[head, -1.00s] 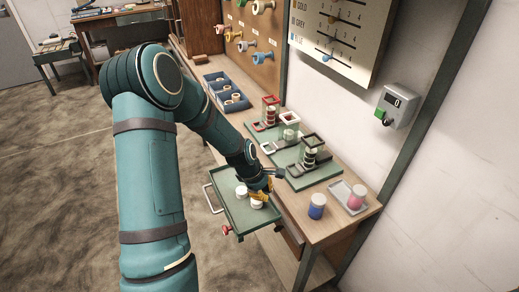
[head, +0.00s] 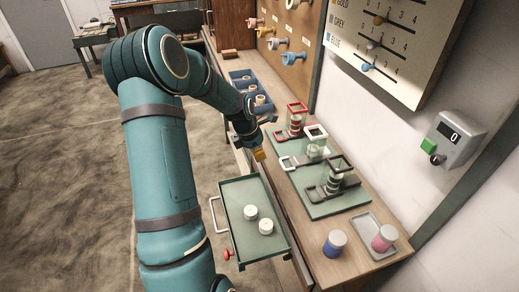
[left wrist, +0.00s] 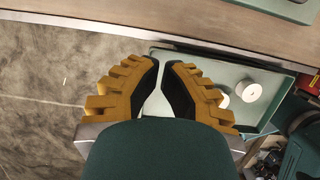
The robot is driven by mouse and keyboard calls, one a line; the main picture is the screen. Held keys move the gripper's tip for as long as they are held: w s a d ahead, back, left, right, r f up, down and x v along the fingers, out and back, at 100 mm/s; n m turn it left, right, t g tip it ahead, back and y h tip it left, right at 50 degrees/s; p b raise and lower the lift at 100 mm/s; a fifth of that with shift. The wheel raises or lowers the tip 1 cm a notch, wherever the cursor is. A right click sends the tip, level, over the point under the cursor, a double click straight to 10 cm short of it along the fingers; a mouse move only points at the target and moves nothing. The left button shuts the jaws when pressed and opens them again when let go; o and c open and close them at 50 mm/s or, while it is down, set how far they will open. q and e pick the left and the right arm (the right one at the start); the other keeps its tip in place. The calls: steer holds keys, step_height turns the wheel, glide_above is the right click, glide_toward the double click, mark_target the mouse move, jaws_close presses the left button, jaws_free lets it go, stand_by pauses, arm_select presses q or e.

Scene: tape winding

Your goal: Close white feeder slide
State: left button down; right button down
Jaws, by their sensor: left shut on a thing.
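The white feeder (head: 315,133) has a white square frame on top and stands on the green plate of the bench, between a red and a black feeder. Its white slide (head: 287,162) sticks out toward the front of the bench. My left gripper (head: 258,154) is just left of the slide, apart from it, near the bench's front edge. In the left wrist view its yellow fingers (left wrist: 161,75) have dark pads close together. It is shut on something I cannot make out. My right gripper is not in view.
A green drawer tray (head: 274,243) with two white spools (head: 258,218) is pulled out in front of the bench. A blue spool (head: 335,243) and a pink spool on a small tray (head: 362,220) stand at the right. A blue bin (head: 240,76) is farther back.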

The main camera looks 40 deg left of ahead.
mark_target(285, 164)
arm_select(q)
steer(key=w+f, duration=0.1)
steer(key=f, duration=0.1)
steer(key=w+d+f+b, duration=0.1)
steer(key=w+f, duration=0.1)
steer(key=w+d+f, duration=0.1)
steer(key=f, duration=0.1)
steer(key=shift+w+f+b, duration=0.2)
steer(key=shift+f+b, duration=0.1)
steer(key=shift+w+d, duration=0.2)
steer(key=shift+w, duration=0.2)
steer(key=shift+w+d, duration=0.5)
steer(key=shift+w, duration=0.4)
steer(key=shift+w+d, duration=0.45)
steer(key=shift+w, duration=0.4)
steer(key=shift+a, duration=0.1)
